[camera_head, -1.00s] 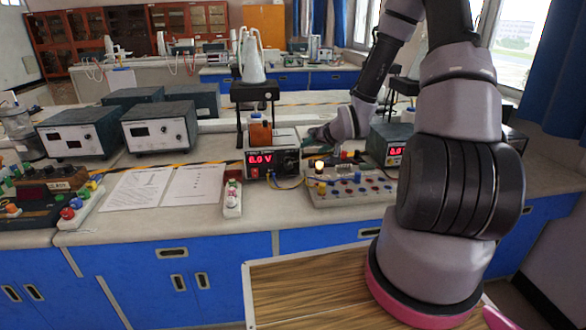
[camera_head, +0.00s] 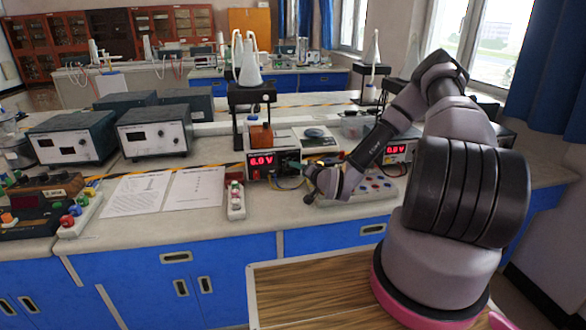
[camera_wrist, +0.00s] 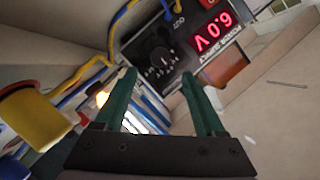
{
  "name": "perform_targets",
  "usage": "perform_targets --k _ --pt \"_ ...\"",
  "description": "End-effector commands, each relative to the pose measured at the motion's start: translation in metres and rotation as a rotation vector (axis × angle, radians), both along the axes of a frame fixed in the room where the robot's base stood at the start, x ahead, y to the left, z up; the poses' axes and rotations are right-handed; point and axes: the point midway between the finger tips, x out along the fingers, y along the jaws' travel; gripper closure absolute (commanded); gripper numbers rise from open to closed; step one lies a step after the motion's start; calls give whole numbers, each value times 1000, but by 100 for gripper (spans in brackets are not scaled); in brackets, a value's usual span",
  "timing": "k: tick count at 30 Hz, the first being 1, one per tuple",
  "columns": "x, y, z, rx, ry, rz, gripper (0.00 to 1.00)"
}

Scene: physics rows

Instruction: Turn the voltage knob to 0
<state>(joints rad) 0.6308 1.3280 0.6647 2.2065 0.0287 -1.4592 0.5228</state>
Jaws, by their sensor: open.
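The power supply (camera_head: 262,163) is a dark box with a lit red display on the bench; it also shows in the wrist view, rotated. Its display (camera_wrist: 213,33) reads 6.0 V. The black voltage knob (camera_wrist: 160,57) sits on the dark panel beside the display, with pale dial marks around it. In the head view the knob is too small to tell clearly. My gripper (camera_wrist: 158,76) has two green fingers, open with nothing between them. In the wrist view the fingertips point at the panel, one to each side of the knob, apparently short of it.
Yellow and blue cables run close to the panel in the wrist view. A circuit board (camera_head: 385,190) lies partly behind my wrist. A second red-display box (camera_head: 398,150) stands to the right. A white switch strip (camera_head: 236,203) and paper sheets (camera_head: 195,187) lie left.

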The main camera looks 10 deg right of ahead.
Motion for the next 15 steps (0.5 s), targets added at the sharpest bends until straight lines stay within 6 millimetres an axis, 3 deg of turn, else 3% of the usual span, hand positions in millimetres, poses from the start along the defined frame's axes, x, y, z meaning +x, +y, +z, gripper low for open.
perform_targets --k 6,15 --pt "38 12 -10 -1 -2 0 28" --pt "59 18 -17 1 2 0 28"
